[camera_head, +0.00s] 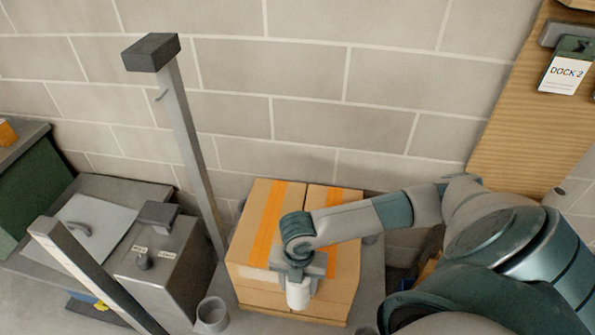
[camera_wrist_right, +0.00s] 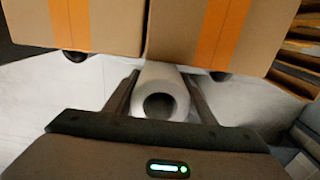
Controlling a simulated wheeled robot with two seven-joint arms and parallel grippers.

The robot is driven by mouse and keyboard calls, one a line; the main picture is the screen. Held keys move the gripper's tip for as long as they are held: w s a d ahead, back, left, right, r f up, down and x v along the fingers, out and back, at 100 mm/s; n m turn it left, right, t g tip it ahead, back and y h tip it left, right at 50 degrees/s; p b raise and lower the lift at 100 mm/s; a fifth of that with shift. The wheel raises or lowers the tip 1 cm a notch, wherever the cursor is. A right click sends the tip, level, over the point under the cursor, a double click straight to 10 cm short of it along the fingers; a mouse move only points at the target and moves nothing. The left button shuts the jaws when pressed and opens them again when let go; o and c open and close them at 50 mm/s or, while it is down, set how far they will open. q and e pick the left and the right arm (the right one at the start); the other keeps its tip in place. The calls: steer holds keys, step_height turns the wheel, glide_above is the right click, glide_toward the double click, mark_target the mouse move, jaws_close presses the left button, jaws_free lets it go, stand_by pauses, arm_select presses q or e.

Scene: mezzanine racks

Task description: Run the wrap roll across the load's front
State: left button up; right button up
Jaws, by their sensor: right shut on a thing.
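The load is a pair of cardboard boxes (camera_head: 245,240) with orange tape strips, standing against the block wall. Their lower faces also show at the top of the right wrist view (camera_wrist_right: 98,28). The white wrap roll (camera_head: 298,294) is at the load's near side. In the right wrist view the roll (camera_wrist_right: 160,78) points its hollow end at the camera. My right gripper (camera_head: 300,272) is shut on the roll, with one finger on each side of it. I cannot tell whether the roll touches the boxes. My left gripper is not in view.
A tall grey post (camera_head: 188,145) stands just left of the load. Another slanted bar (camera_head: 90,268) crosses the lower left near a labelled control box (camera_head: 160,262). A grey cup-like holder (camera_head: 212,315) is beside the load. A DOCK 2 card (camera_head: 565,73) hangs upper right.

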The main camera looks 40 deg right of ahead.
steer(key=shift+d, duration=0.2)
steer(key=shift+s+d, duration=0.8)
steer(key=shift+s, duration=0.3)
steer(key=shift+s, duration=0.1)
steer(key=shift+s+d, duration=0.85)
steer(key=shift+s, duration=0.2)
steer(key=shift+s+d, duration=1)
steer(key=shift+d, duration=0.05)
steer(key=shift+d, duration=0.1)
steer(key=shift+s, duration=0.1)
